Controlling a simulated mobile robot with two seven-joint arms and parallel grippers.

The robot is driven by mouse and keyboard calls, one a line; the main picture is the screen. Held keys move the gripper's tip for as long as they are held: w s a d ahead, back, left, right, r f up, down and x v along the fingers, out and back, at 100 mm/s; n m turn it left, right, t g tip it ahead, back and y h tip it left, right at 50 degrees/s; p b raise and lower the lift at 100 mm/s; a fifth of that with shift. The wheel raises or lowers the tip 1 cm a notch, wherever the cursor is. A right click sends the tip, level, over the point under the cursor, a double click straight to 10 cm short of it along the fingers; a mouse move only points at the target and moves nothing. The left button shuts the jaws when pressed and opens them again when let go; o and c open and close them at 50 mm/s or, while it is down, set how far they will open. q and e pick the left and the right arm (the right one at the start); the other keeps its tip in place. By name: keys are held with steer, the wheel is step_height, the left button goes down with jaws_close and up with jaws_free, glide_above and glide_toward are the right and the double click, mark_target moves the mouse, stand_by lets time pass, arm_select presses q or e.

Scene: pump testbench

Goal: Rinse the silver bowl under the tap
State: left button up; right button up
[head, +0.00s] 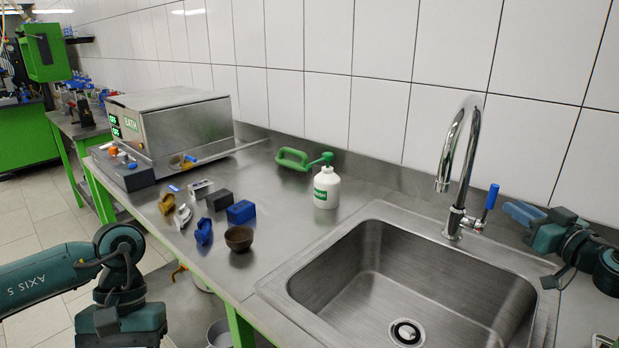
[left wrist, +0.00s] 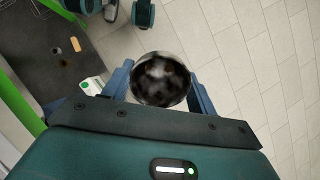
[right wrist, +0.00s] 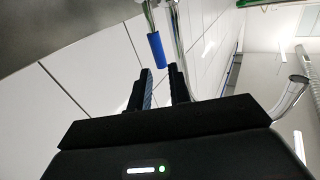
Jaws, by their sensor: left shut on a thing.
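The silver bowl (left wrist: 160,80) is round, with dark patches inside, in the left wrist view. My left gripper (left wrist: 158,88) is shut on it, one finger on each side, above the tiled floor. In the head view the left fingers are out of frame. The tap (head: 457,165) stands behind the sink (head: 432,270), with a blue lever (head: 492,197) on its right. No water stream shows. My right gripper (head: 518,212) is open and empty right of the lever. In the right wrist view the blue lever (right wrist: 156,50) lies just beyond the fingertips, apart from them.
A brown bowl (head: 239,238), blue and grey blocks (head: 241,212) and small parts stand left of the sink. A white bottle (head: 326,187) with green pump stands behind. A metal bath (head: 180,125) is at back left. A grey round rim (head: 219,333) shows below the counter.

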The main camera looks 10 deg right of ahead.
mark_target(486, 210)
steer(key=shift+w+a+p, duration=0.2)
steer(key=shift+w+p, duration=0.05)
steer(key=shift+w, duration=2.2)
steer(key=shift+w+a+p, duration=0.15)
steer(key=shift+w+p, duration=0.1)
steer(key=shift+w, duration=2.15)
steer(key=shift+c, duration=0.3)
jaws_close()
